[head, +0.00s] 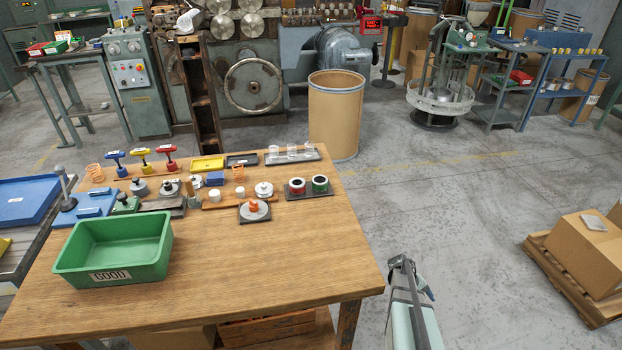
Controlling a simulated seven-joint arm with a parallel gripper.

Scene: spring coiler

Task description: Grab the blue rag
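I cannot make out a blue rag for certain. A small blue item (215,179) lies among the parts on the wooden table (270,260), too small to tell whether it is cloth. My arm reaches in from the bottom edge, right of the table. My gripper (403,264) is at its far end, beside the table's right edge and well apart from the small blue item. Its fingers are too small and overlapped to tell whether they are open or shut.
A green bin marked GOOD (112,252) stands at the table's front left. Blue trays (24,200) lie at the left. Red and green spools (308,187) and several small fixtures fill the table's back. The table's right front is bare. A brown drum (336,115) stands behind.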

